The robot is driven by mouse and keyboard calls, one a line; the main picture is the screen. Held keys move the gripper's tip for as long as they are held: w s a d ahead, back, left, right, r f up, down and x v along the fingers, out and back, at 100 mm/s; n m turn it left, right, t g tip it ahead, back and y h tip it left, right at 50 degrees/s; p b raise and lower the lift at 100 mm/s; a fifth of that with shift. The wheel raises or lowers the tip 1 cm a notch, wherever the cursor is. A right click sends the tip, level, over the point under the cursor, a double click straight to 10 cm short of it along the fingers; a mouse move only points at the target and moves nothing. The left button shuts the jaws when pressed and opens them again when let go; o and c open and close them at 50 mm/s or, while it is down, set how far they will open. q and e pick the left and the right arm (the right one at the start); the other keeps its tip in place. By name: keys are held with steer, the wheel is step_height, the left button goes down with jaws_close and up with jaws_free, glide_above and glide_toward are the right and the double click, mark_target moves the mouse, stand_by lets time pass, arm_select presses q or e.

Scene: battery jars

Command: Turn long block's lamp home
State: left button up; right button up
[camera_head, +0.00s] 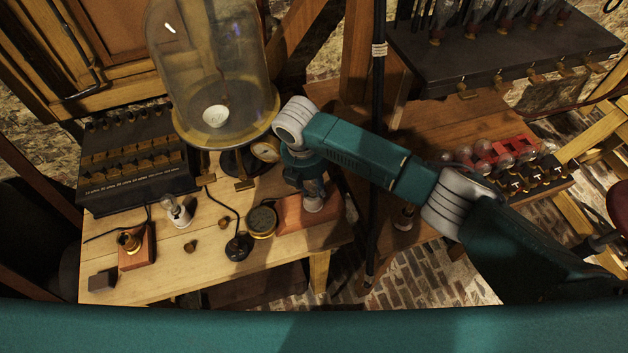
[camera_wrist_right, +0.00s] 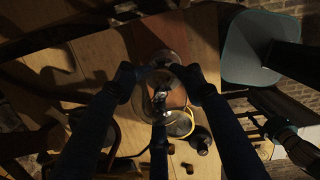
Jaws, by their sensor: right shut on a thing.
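The long block (camera_head: 290,214) is a reddish-brown wooden block at the right end of the light wooden table. A clear glass lamp (camera_head: 313,204) stands on its right part. My right gripper (camera_head: 313,188) reaches down over this lamp from above and is shut on it. In the right wrist view, the dark fingers close around the glass lamp (camera_wrist_right: 161,92) from several sides. The lamp's base and socket are mostly hidden, so I cannot tell how far it is turned. My left gripper is not in view.
A tall glass bell jar (camera_head: 210,75) stands behind. A round gauge (camera_head: 262,221) sits against the block's left end. A loose bulb (camera_head: 178,211), a small socket block (camera_head: 137,254) and a black switch (camera_head: 238,247) are further left. A dark pole (camera_head: 377,130) rises to the right.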

steer(key=shift+m, duration=0.3)
steer(key=m+p, duration=0.2)
steer(key=m, duration=0.1)
steer(key=shift+s+r+m+g, duration=0.1)
steer(key=shift+m+g, duration=0.2)
steer(key=shift+m, duration=1.3)
steer(key=o, duration=1.5)
